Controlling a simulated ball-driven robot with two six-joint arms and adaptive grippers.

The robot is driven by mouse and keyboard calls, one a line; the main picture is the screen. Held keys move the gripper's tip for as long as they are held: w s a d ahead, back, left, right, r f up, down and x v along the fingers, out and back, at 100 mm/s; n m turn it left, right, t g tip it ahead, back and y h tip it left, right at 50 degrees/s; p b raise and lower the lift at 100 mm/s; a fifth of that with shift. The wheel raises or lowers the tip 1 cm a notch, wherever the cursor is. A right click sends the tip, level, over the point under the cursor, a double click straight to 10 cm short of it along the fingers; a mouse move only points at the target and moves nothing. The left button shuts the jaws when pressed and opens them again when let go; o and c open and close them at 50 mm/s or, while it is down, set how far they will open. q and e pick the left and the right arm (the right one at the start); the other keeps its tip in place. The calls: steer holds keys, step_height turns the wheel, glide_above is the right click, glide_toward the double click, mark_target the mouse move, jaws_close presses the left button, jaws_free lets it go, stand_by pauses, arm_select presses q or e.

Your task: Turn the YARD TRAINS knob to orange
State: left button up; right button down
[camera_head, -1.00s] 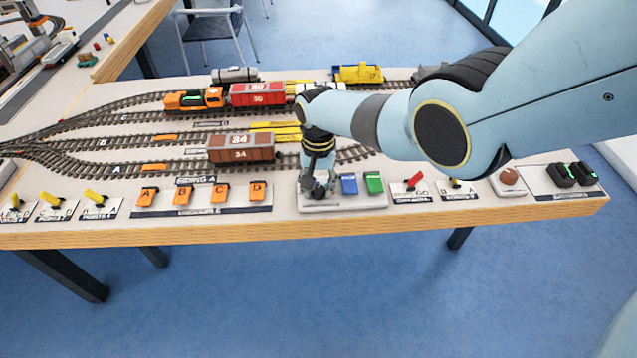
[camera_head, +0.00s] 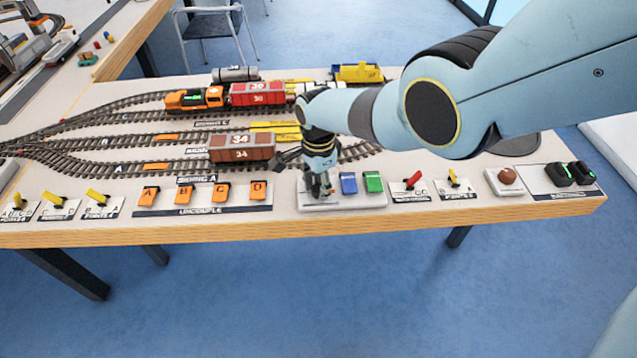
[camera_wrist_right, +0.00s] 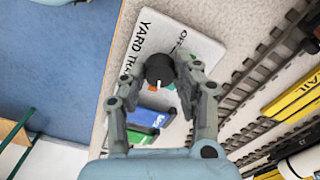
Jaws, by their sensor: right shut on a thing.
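The YARD TRAINS knob (camera_wrist_right: 160,68) is round and black with a white pointer mark, on a white plate (camera_wrist_right: 185,35) lettered YARD TRAINS and OFF. In the wrist view its pointer aims toward the bottom of the picture, toward my palm. My right gripper (camera_wrist_right: 160,78) is shut on the knob, one finger on each side. In the head view the right gripper (camera_head: 320,187) reaches down to the plate at the table's front edge and hides the knob. My left gripper is not in view.
A blue button (camera_head: 349,183) and a green button (camera_head: 374,182) sit just right of the knob. Orange uncouple switches (camera_head: 221,191) are to the left, a red lever (camera_head: 413,180) to the right. A brown wagon (camera_head: 242,147) stands on track close behind the gripper.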

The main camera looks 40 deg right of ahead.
mark_target(318, 188)
steer(key=shift+m, duration=0.5)
steer(key=c, duration=1)
jaws_free()
steer(key=shift+o, duration=0.2)
step_height(318, 188, up, 12)
